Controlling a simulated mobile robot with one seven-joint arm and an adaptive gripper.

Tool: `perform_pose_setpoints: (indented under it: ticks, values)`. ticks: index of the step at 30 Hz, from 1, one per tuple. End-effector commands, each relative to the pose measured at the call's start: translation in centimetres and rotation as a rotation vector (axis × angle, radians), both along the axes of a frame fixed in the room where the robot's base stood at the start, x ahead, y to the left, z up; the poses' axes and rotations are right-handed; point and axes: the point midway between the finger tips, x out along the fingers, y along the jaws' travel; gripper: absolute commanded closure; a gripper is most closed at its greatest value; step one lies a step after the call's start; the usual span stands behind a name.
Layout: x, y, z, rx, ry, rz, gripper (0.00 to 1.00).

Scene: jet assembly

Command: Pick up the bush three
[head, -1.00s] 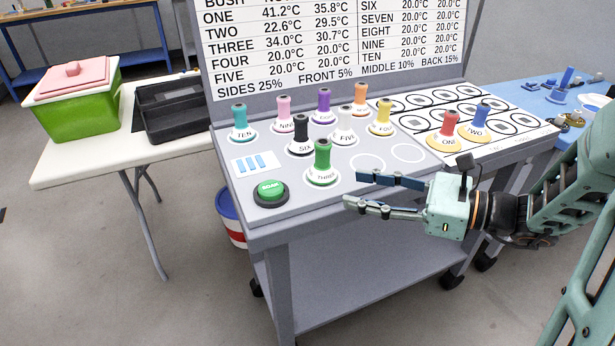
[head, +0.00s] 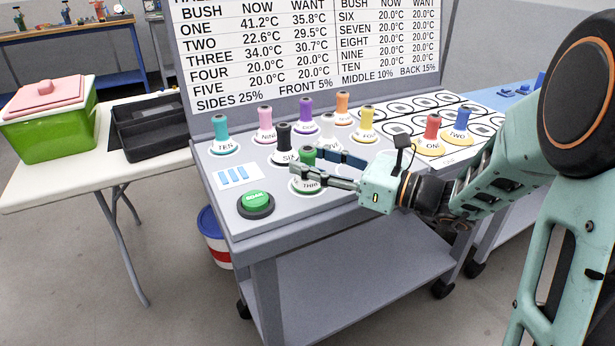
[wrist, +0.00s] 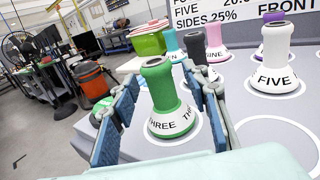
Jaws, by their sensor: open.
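Bush three is a green peg on a white base lettered THREE with a green rim. In the wrist view bush three (wrist: 162,90) stands upright on the grey bench, between the two fingers of my gripper (wrist: 163,105). The fingers are open, one on each side, with a visible gap to the green shaft. In the head view my gripper (head: 325,170) reaches in from the right, and its fingers partly hide bush three (head: 308,155).
Bush five (wrist: 273,65) stands close on the right in the wrist view. Bush six (head: 284,140) is just behind bush three. The green button (head: 255,203) sits at the front left. Several other bushes stand behind. A temperature board rises at the back.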

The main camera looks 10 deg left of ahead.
Motion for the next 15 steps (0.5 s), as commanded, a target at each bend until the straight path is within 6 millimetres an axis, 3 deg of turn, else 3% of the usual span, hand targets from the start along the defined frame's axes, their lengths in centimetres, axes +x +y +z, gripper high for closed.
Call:
perform_pose_setpoints:
  ticks: [3,10,15]
  values:
    - [0.32,1.04,-0.08,0.0,0.0,0.0,0.58]
    - [0.41,1.18,-0.01,0.0,0.0,-0.001,0.58]
    - [0.4,1.15,-0.02,-0.001,0.0,-0.001,0.74]
